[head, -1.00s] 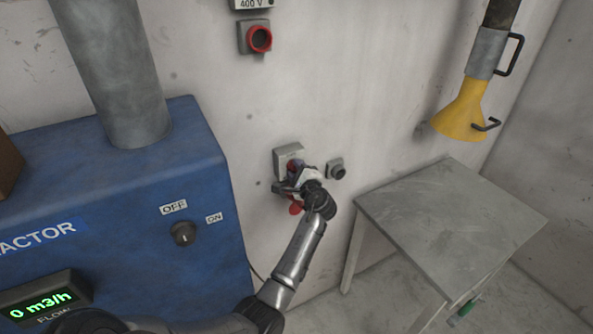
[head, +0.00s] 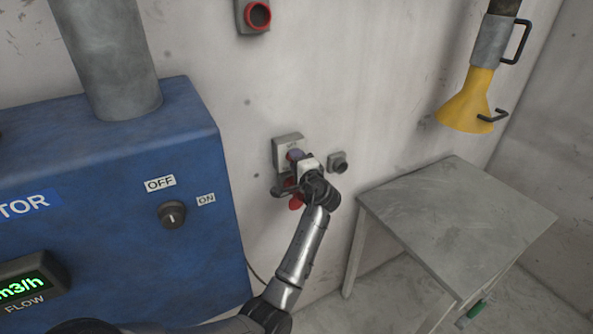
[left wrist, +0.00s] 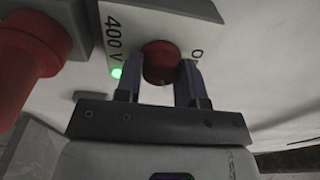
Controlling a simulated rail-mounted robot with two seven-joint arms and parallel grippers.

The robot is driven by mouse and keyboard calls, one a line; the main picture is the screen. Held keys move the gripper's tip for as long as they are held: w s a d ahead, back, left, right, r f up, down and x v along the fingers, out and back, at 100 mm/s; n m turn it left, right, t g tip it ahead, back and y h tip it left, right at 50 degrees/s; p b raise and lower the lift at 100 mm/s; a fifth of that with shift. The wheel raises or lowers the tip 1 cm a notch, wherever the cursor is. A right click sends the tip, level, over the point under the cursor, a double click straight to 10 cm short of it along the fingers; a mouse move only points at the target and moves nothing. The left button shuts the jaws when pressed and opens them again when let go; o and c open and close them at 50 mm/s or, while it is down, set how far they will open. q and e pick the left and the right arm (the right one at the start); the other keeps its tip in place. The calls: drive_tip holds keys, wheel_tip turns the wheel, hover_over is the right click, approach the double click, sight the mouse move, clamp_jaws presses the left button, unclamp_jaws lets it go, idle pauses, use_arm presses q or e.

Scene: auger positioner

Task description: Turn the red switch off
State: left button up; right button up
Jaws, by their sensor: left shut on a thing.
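The red switch (left wrist: 160,62) is a round red knob on a pale box marked "400 V" and "0". A green lamp (left wrist: 116,72) beside it is lit. My left gripper (left wrist: 160,82) is shut on the knob, with one finger on each side. In the head view the grey switch box (head: 286,142) is on the wall, and my left gripper (head: 297,167) covers most of its front. The knob's pointing is hard to tell. My right gripper is in neither view.
A large red plug or socket (left wrist: 28,62) sits close beside the switch box. A small grey wall fitting (head: 338,162) is to its right. The blue extractor cabinet (head: 110,185) stands left, a grey table (head: 455,215) right. A yellow hood (head: 467,103) hangs at the upper right.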

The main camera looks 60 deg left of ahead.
use_arm(q)
drive_tip(key=n+b, duration=0.6)
drive_tip(key=b, duration=0.1)
drive_tip(key=n+b, duration=0.3)
drive_tip(key=b, duration=0.1)
drive_tip(key=shift+f+g+y, duration=0.25)
drive_tip(key=shift+g+y, duration=0.05)
drive_tip(key=n+b, duration=0.2)
drive_tip(key=n, duration=0.1)
drive_tip(key=shift+r+b, duration=0.1)
drive_tip(key=shift+b, duration=0.3)
drive_tip(key=shift+r+n+b, duration=0.15)
drive_tip(key=shift+n+b, duration=0.3)
drive_tip(key=shift+n, duration=0.15)
drive_tip(key=o, duration=0.9)
drive_tip(key=d, duration=0.9)
drive_tip(key=d+f+p, duration=0.1)
drive_tip(key=d, duration=0.3)
drive_tip(key=shift+s+d, duration=0.4)
